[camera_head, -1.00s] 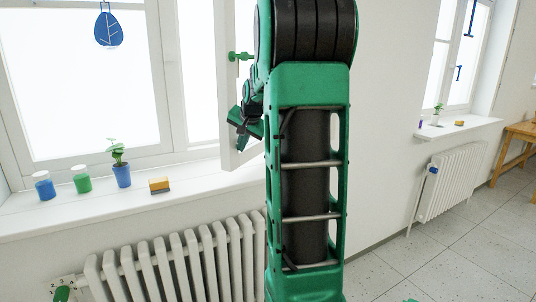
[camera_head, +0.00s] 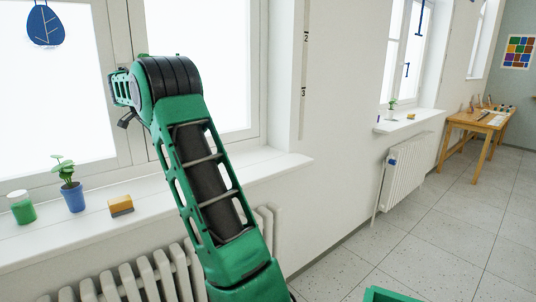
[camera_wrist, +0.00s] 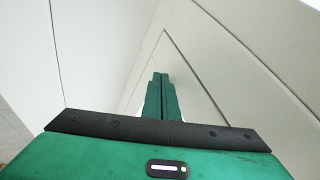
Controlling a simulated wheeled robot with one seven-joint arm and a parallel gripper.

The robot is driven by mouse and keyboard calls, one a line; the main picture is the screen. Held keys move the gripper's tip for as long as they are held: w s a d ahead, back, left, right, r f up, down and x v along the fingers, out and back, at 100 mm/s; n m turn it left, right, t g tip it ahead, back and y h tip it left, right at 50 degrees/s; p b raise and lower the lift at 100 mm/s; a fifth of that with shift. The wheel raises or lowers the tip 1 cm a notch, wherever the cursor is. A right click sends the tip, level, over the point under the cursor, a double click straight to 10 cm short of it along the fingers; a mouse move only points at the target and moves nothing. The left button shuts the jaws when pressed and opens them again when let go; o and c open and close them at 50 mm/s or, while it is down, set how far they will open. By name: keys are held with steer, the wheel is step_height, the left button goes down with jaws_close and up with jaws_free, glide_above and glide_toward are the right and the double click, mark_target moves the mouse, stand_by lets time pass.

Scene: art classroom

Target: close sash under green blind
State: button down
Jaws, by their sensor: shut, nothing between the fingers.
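The right-hand window sash (camera_head: 225,62) has a white frame and a bright pane. It appears in line with the window frame, flush or nearly so; I cannot tell whether it is fully seated. My arm covers part of its left side, and its green handle is not visible. No green blind shows in either view. In the wrist view my gripper (camera_wrist: 160,78) has its green fingers together with nothing between them, in front of white panel surfaces. I cannot tell whether the fingertips touch them. In the head view my arm hides the fingers.
The sill (camera_head: 95,215) holds a green jar (camera_head: 22,208), a potted plant (camera_head: 72,194) and a yellow-brown block (camera_head: 121,205). A radiator (camera_head: 145,280) stands below. Floor (camera_head: 430,225) is open at right, before another radiator (camera_head: 405,172) and a wooden table (camera_head: 470,122).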

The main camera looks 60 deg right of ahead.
steer(key=shift+w+d+r, duration=0.25)
steer(key=shift+w+r, duration=0.3)
steer(key=shift+w, duration=0.25)
steer(key=shift+d, duration=0.1)
steer(key=s+a+r, duration=0.7)
steer(key=shift+s+a, duration=0.2)
steer(key=shift+a, duration=0.05)
